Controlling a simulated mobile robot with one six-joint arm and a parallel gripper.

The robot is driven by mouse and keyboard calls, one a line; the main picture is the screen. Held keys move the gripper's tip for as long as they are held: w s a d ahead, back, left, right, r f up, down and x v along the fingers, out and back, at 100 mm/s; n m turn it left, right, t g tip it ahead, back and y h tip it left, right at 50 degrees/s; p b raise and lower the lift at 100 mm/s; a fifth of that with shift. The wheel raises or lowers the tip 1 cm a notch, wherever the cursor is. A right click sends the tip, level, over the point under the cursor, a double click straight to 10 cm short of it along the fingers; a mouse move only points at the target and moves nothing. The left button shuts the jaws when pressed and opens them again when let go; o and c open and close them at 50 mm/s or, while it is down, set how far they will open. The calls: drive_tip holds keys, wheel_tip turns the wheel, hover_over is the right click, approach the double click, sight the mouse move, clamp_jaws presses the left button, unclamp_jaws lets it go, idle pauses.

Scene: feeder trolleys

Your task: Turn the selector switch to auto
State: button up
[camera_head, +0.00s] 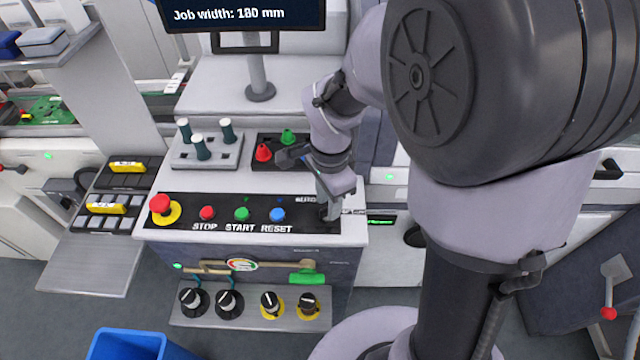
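The control panel (185,222) is a black strip on the front of a grey cabinet top. It carries a red STOP button (207,213), a green START button (242,214) and a blue RESET button (277,215). A partly covered label (306,199), which seems to read AUTO, is at the panel's right end. My gripper (330,213) points down over that right end, just right of the label. The selector switch is hidden or nearly hidden behind my fingers, so its position does not show. I cannot tell whether my fingers touch it or are closed.
A red mushroom button (161,204) on a yellow base is at the panel's left end. Several black knobs sit on a lower shelf (250,318). A blue bin (128,345) is front left.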

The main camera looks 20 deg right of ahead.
drive_tip(key=shift+f, duration=0.85)
drive_tip(key=shift+c, duration=0.2)
clamp_jaws()
drive_tip(key=shift+r, duration=0.1)
drive_tip(key=n+p, duration=0.1)
drive_tip(key=n, duration=0.4)
drive_tip(key=shift+n+p, duration=0.3)
drive_tip(key=shift+n, duration=0.1)
drive_tip(key=n+p, duration=0.1)
drive_tip(key=n, duration=0.5)
drive_tip(key=shift+p, duration=0.4)
